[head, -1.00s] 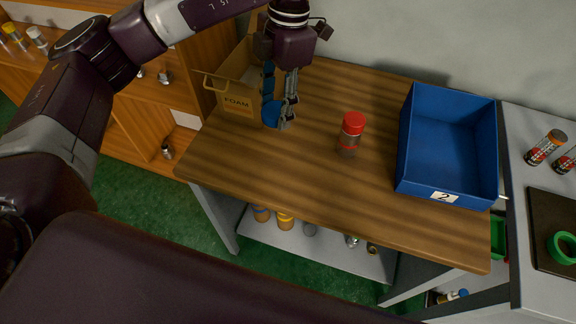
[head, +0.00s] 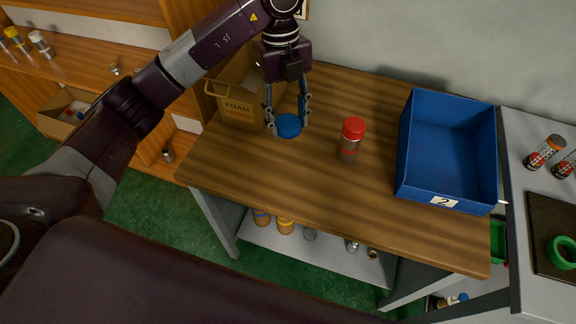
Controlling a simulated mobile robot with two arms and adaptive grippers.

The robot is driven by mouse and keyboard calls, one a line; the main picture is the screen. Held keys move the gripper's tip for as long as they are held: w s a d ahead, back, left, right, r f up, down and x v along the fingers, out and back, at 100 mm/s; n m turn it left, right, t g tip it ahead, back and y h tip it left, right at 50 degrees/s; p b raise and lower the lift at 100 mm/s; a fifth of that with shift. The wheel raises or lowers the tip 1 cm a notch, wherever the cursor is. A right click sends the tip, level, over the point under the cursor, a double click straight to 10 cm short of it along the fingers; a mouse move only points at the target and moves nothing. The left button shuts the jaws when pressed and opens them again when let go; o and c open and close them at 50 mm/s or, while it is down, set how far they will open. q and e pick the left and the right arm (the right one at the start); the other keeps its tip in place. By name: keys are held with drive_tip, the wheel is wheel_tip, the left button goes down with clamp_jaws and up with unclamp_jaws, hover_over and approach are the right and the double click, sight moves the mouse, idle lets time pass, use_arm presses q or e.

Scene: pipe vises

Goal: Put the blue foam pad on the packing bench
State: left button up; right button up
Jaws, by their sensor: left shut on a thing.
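The blue foam pad (head: 288,126) is a small round blue piece between the fingertips of my left gripper (head: 288,124). The gripper points down and is shut on the pad. The pad is at or just above the wooden top of the packing bench (head: 370,100); I cannot tell whether it touches. It is just right of the cardboard box marked FOAM (head: 237,108), at the bench's left end. My right gripper is not in view.
A blue bin marked 2 (head: 443,201) sits at the bench's right end. The bench's front middle is clear. Several items lie on the lower shelf (head: 320,248).

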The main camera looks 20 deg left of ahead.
use_arm(q)
drive_tip(key=p, duration=0.2)
hover_over(289, 173)
drive_tip(key=f, duration=1.3)
drive_tip(key=shift+w+a+f, duration=0.1)
drive_tip(key=shift+a, duration=0.1)
wheel_tip(289, 173, down, 4)
drive_tip(key=shift+r+p, duration=0.25)
drive_tip(key=shift+p, duration=0.05)
drive_tip(key=shift+f, duration=0.3)
drive_tip(key=shift+f, duration=0.15)
drive_tip(key=o, duration=0.7)
drive_tip(key=shift+o, duration=0.2)
